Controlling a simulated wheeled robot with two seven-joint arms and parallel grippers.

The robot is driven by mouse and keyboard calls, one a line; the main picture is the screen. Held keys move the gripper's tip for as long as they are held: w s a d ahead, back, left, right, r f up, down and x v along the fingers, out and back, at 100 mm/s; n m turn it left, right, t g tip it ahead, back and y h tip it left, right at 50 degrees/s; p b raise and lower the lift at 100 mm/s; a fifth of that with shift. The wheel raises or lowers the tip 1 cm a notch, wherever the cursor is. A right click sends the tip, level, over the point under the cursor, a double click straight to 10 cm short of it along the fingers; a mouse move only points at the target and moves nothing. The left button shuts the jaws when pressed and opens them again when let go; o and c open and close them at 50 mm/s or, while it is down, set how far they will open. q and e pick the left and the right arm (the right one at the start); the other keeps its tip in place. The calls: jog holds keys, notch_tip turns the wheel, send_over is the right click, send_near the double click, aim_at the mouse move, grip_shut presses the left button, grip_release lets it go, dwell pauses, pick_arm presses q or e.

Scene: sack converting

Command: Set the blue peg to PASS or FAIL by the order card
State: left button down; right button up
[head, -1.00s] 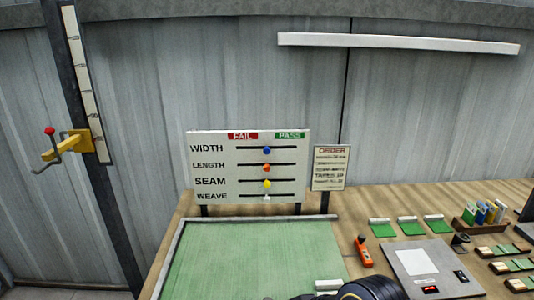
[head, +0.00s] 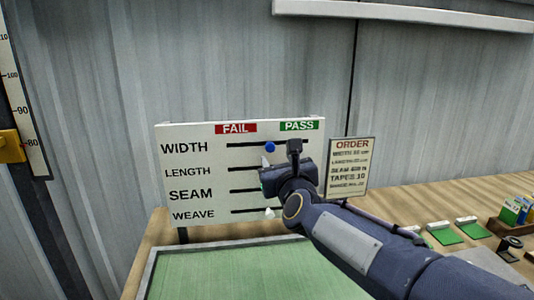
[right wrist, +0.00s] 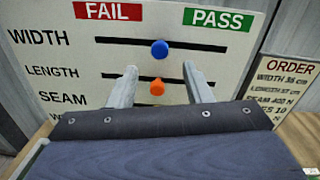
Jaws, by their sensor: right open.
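The white board (head: 175,132) stands behind the green mat, with a red FAIL label and a green PASS label on top. The blue peg (head: 270,147) sits about midway along the WIDTH slot; it also shows in the right wrist view (right wrist: 159,49). My right gripper (right wrist: 160,72) is open and empty in front of the board, just below the blue peg, its fingers to either side of the orange LENGTH peg (right wrist: 157,87) in that view. My left gripper is out of view.
The white WEAVE peg (head: 269,212) shows below my right gripper, which hides the SEAM peg in the head view. The green mat (head: 240,275) lies in front. Green-and-white pieces (head: 444,234) lie on the wooden bench at right. A yellow-mounted scale stands at left.

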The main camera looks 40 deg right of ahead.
aim_at(271, 149)
jog(key=p+x, duration=0.2)
jog(key=x, duration=0.5)
jog(key=shift+d, duration=0.1)
grip_shut()
